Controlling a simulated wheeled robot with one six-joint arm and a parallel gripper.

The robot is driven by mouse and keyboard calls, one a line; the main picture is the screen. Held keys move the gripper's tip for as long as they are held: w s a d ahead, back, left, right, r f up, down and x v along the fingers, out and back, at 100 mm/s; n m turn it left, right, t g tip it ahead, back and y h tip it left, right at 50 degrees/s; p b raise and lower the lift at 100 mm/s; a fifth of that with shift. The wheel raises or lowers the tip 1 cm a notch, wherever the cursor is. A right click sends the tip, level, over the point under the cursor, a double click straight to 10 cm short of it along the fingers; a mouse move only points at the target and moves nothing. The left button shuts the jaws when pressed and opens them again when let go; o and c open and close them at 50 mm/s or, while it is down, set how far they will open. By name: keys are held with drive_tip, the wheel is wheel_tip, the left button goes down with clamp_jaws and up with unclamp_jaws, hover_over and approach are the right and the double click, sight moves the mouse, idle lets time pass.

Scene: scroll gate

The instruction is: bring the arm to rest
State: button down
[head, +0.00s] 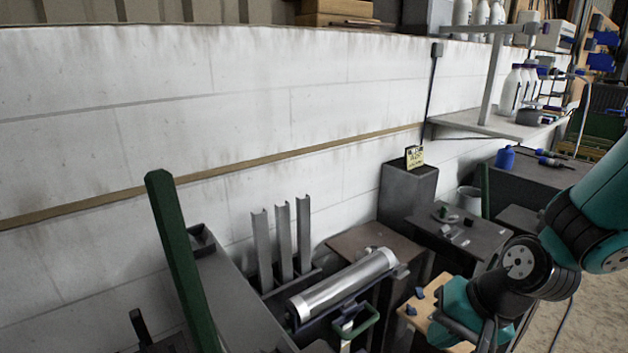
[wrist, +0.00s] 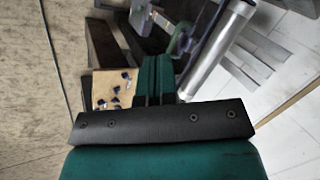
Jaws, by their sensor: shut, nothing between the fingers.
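My arm comes in from the right edge in the head view, bent downward, with teal and black links. My gripper (wrist: 155,92) shows in the wrist view as two dark fingers close together beyond the black bracket, shut with nothing between them. In the head view its end is low at the right, partly cut off by the bottom edge. It hangs in front of a light wooden board (head: 422,312) with small blue pieces. The same board (wrist: 112,90) lies left of the fingers in the wrist view. I cannot tell the exact gap between them.
A silver cylinder (head: 343,285) lies on a dark stand left of my arm, with a green handle (head: 362,322) below it. A green post (head: 182,262) rises at the left. Dark benches (head: 460,237) and a grey block (head: 408,190) stand behind. Floor (head: 560,325) is open at right.

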drive_tip(key=s+d+r+n+h, duration=0.2)
drive_tip(key=d+r+n+h, duration=0.3)
drive_tip(key=d, duration=0.4)
drive_tip(key=s+a+r+n+g+y, duration=0.1)
drive_tip(key=s+a+r+n+y, duration=0.1)
drive_tip(key=s+a+r+n, duration=0.1)
drive_tip(key=s+a+r+n+g+y, duration=0.1)
drive_tip(key=s+a+r+n+y, duration=0.1)
drive_tip(key=s+a+r, duration=0.4)
drive_tip(key=s+a+n, duration=0.1)
drive_tip(key=a, duration=0.3)
drive_tip(key=shift+s+a+r+g, duration=0.25)
drive_tip(key=shift+s+g, duration=0.05)
drive_tip(key=shift+s, duration=0.05)
